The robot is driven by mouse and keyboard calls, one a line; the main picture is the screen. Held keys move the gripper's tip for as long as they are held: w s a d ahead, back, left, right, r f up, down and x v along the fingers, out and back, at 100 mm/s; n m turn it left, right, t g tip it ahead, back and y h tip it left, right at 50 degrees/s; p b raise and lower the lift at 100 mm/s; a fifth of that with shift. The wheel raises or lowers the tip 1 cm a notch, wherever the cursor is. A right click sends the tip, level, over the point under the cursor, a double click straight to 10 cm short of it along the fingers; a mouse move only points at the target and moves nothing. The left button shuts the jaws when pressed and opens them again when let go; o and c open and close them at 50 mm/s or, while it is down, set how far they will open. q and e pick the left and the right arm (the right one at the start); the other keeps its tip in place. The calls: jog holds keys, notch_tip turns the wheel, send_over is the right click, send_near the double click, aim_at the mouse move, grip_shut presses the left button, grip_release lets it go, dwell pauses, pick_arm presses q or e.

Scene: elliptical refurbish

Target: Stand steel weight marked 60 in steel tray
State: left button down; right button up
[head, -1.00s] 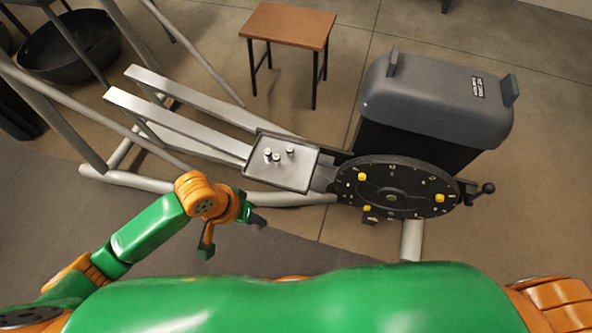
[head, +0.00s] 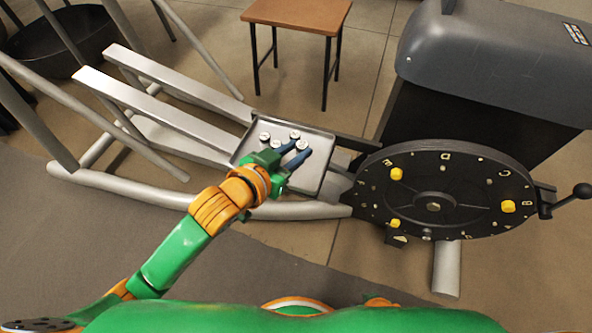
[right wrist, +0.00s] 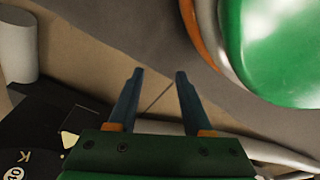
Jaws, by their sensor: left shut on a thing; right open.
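The steel tray (head: 319,168) is a shallow square tray on the frame beside the dial. Small round steel weights (head: 264,137) stand upright in its left and middle part; their markings are too small to read. My left gripper (head: 303,149) reaches over the tray's front edge and is shut on one steel weight (head: 303,144), upright between its fingertips. I cannot tell whether this weight touches the tray floor. My right gripper (right wrist: 159,74) is open and empty in the right wrist view.
A black dial (head: 434,206) with yellow knobs and a crank stands right of the tray, before a grey-lidded bin (head: 490,50). Steel rails (head: 160,115) run left from the tray. A wooden stool (head: 298,14) stands behind. The tray's right part is clear.

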pick_arm(q)
jog(key=w+f, duration=0.1)
jog(key=f, duration=0.1)
jog(key=w+f+b, duration=0.1)
jog(key=shift+w+f, duration=0.35)
notch_tip(320, 180, down, 2)
jog(key=shift+s+f+b, duration=0.1)
jog(key=shift+f+b, duration=0.1)
jog(key=shift+b, duration=0.8)
pick_arm(e)
jog(key=w+a+r, duration=0.2)
jog(key=w+r, duration=0.3)
jog(key=shift+t, duration=0.3)
pick_arm(q)
jog(key=c, duration=0.6)
grip_release()
jog(key=shift+r, duration=0.1)
pick_arm(e)
jog(key=shift+r, duration=0.1)
